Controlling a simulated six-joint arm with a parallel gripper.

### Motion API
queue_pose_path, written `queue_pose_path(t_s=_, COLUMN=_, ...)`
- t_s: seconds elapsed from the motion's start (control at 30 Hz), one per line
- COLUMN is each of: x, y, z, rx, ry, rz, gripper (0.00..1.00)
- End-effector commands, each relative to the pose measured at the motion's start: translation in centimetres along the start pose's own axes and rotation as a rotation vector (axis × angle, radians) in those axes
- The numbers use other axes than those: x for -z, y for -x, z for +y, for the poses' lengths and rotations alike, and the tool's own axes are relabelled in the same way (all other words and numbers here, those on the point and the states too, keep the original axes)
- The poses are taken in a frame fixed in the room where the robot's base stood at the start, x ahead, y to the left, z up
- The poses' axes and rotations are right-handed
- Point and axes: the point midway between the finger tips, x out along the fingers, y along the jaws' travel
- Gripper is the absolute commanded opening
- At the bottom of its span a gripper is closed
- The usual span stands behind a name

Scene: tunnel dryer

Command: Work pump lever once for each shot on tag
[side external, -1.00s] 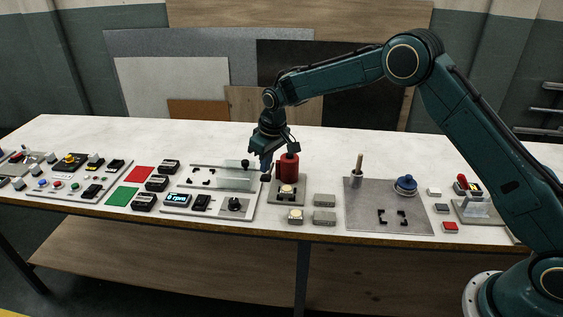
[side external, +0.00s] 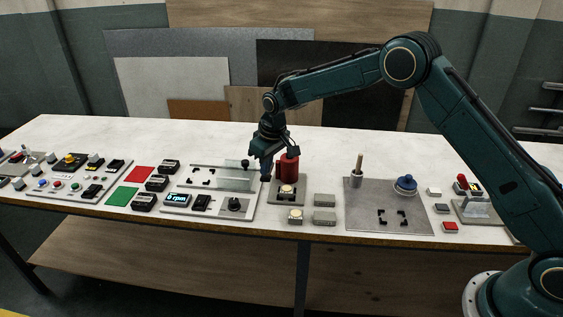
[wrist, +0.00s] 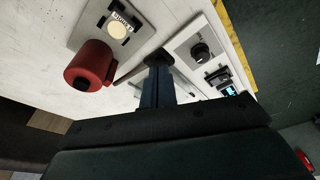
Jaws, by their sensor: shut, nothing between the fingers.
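The pump is a red cylinder (side external: 288,168) on a grey plate (side external: 276,198); it also shows in the wrist view (wrist: 90,66). A pale round piece (wrist: 117,31) sits on that plate next to a small tag (wrist: 124,18), whose print is too small to read surely. A thin lever (wrist: 130,75) runs from beside the red cylinder to a dark end knob (wrist: 158,57). My gripper (wrist: 158,68) is shut and empty, fingertips at this knob; I cannot tell whether they touch. In the side view my gripper (side external: 265,173) points down left of the cylinder.
Left of the pump stands a panel with a black knob (side external: 234,203) and a lit display (side external: 177,199). A plate (side external: 362,215) with an upright handle is further right. The bench behind is clear.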

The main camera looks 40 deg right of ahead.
Motion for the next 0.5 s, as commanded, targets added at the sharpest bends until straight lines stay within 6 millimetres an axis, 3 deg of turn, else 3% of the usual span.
queue_pose_path(t_s=0.5, x=-0.3, y=-1.5, z=0.0, rx=0.0, ry=0.0, rz=-0.001, gripper=0.0)
